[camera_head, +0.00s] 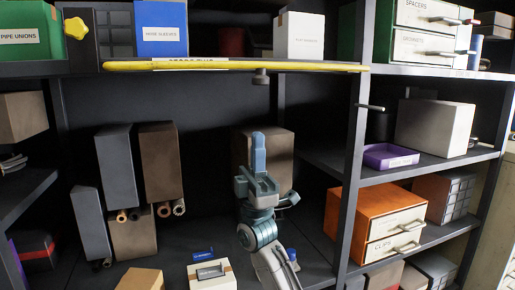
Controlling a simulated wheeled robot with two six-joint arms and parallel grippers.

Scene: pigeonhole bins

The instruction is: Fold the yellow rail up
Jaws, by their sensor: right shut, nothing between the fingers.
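The yellow rail (290,66) runs across the front of an upper shelf in the head view, from left of centre to the right-hand upright. It lies nearly level along the shelf edge, with a pale label partly hidden behind it. A yellow star-shaped knob (76,28) sits at the upper left, apart from the rail's left end. My right gripper (258,140) points upward below the rail, shut and empty, with a gap between its tip and the rail. My left gripper is not in view.
A dark knob (261,77) hangs under the shelf just above my right gripper. A brown box (281,160) stands behind the gripper. Grey and brown boxes (160,163) stand to the left. An orange drawer unit (350,215) and purple tray (390,157) are at right.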

